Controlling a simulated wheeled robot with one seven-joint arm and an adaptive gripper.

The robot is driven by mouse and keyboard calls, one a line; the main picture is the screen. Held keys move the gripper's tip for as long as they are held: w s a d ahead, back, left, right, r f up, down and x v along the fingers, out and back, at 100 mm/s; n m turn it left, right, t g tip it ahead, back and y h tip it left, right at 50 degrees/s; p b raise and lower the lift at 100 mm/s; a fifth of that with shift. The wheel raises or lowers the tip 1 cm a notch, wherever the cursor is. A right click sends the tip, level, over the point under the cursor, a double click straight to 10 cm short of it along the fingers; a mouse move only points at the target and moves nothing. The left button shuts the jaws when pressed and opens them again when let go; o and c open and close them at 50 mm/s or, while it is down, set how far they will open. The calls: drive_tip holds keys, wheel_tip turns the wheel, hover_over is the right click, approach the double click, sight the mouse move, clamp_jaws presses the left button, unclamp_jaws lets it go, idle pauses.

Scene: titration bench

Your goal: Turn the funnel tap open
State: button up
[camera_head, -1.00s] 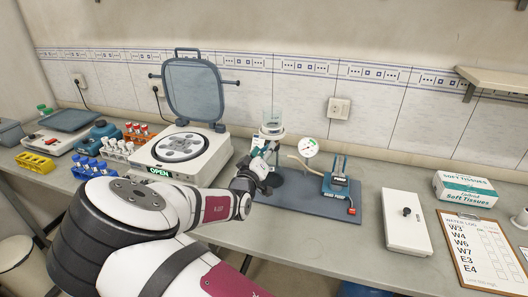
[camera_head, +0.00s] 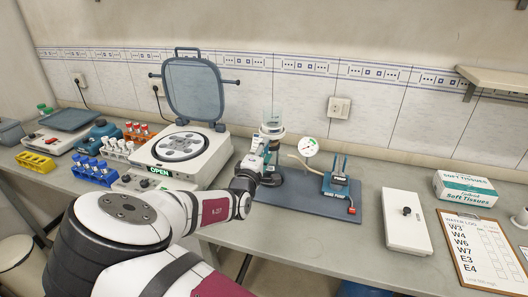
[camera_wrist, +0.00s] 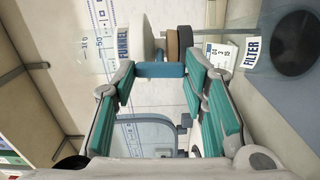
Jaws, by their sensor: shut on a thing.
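The filter funnel (camera_head: 272,120) is a clear glass cup standing upright on the blue-grey mat, with a "FUNNEL" label (camera_wrist: 122,40) showing in the wrist view. The tap (camera_wrist: 160,70) is a small blue bar beside the funnel's pale collar. My gripper (camera_wrist: 163,76) has its teal-padded fingers on both sides of the tap and is shut on it. In the head view my gripper (camera_head: 268,157) is just below the funnel cup and hides the tap and the stem there.
A pump (camera_head: 340,187) with a hose and a round gauge (camera_head: 310,147) stands right of the funnel on the mat (camera_head: 310,208). The centrifuge (camera_head: 180,160) with its lid up is close on the left. A white box (camera_head: 406,222) lies farther right; the bench front between is clear.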

drive_tip(key=shift+n, duration=0.5)
drive_tip(key=o, duration=1.2)
drive_tip(key=shift+c, duration=0.2)
drive_tip(key=v, duration=1.2)
